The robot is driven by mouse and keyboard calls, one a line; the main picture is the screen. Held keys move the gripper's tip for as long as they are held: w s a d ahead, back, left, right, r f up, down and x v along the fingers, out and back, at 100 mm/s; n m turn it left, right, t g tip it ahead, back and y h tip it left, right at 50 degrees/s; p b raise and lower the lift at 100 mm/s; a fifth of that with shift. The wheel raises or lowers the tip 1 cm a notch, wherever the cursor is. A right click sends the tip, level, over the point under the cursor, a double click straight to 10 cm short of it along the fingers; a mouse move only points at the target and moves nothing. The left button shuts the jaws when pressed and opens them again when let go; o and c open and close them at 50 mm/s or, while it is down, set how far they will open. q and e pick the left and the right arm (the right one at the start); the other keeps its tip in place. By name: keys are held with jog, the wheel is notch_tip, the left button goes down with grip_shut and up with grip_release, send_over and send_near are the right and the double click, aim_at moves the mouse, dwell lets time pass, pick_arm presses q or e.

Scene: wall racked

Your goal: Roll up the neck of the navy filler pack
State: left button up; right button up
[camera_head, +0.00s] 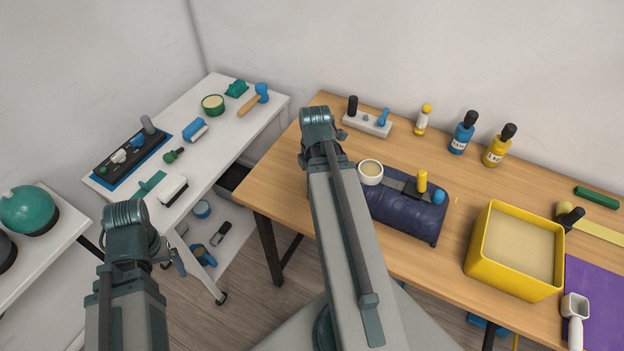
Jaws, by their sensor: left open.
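The navy filler pack (408,217) lies on its side on the wooden table, right of my right arm. A dark grey flat strip (398,184) runs along its upper side; I cannot tell whether this is its neck. A yellow peg (422,181) and a blue ball (438,197) show at the strip's right end. My right arm hides the pack's left end. My left gripper (176,264) shows only in small part beside my left arm, low over the white table's edge, well away from the pack. My right gripper is hidden behind its arm.
A cream-filled white cup (370,172) stands by the pack's upper left. A yellow bin (516,249) stands to the right. A grey holder (367,124) and bottles (463,134) line the back. A white table (217,147) with tools stands left. Wood behind the pack is mostly clear.

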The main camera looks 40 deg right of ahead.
jog(key=o, duration=0.5)
jog(key=shift+s, duration=0.1)
jog(key=shift+r, duration=0.15)
notch_tip(320, 180, up, 14)
jog(key=p, duration=1.4)
jog(key=shift+f, duration=0.2)
jog(key=a+f+m+b, duration=0.2)
jog(key=a+m, duration=0.2)
jog(key=a, duration=0.6)
jog(key=w+a+f+m+b, duration=0.1)
jog(key=a+f+m+b, duration=0.2)
jog(key=a, duration=0.8)
jog(key=a+f+m+h+b, duration=0.1)
jog(key=a+f+m+b, duration=0.2)
jog(key=a, duration=0.8)
jog(key=shift+w+a+m, duration=0.15)
jog(key=shift+a+m, duration=0.1)
jog(key=shift+m, duration=0.75)
